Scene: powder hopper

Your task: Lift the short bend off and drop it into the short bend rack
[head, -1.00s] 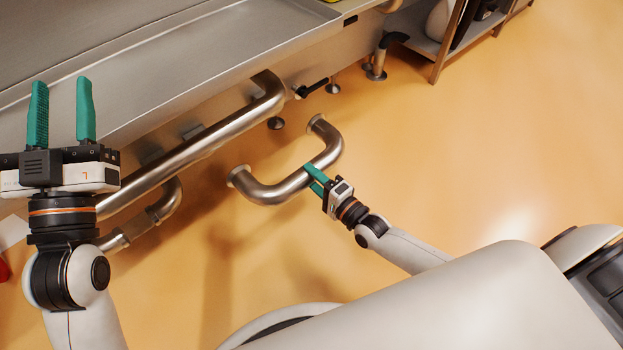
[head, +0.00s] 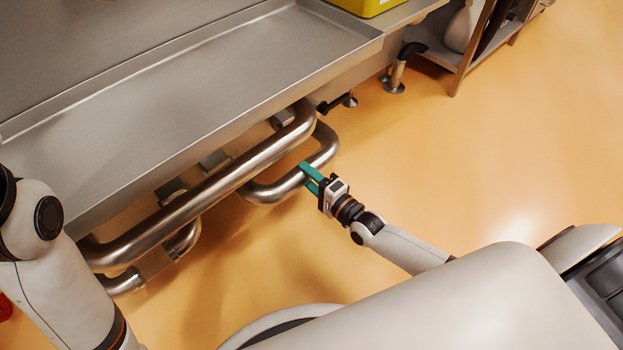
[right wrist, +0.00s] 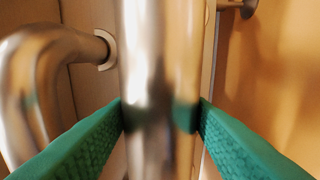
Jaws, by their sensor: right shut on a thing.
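The short bend (head: 268,191) is a U-shaped steel pipe piece, in the middle of the head view. My right gripper (head: 310,177) is shut on its near straight part with green fingers. In the right wrist view a blurred steel tube (right wrist: 150,80) stands upright between the two green fingers (right wrist: 160,118). The upper ends of the bend are partly hidden by the long steel pipe (head: 215,187) in the head view; I cannot tell whether they touch anything. My left arm shows at the left edge, but its gripper is out of view. I cannot make out a short bend rack.
A steel trough (head: 190,95) runs above the long pipe. Another curved pipe (head: 183,240) lies lower left. A yellow container (head: 366,4) stands at the top, and a low shelf (head: 437,50) at the top right. The orange floor (head: 500,150) at right is clear.

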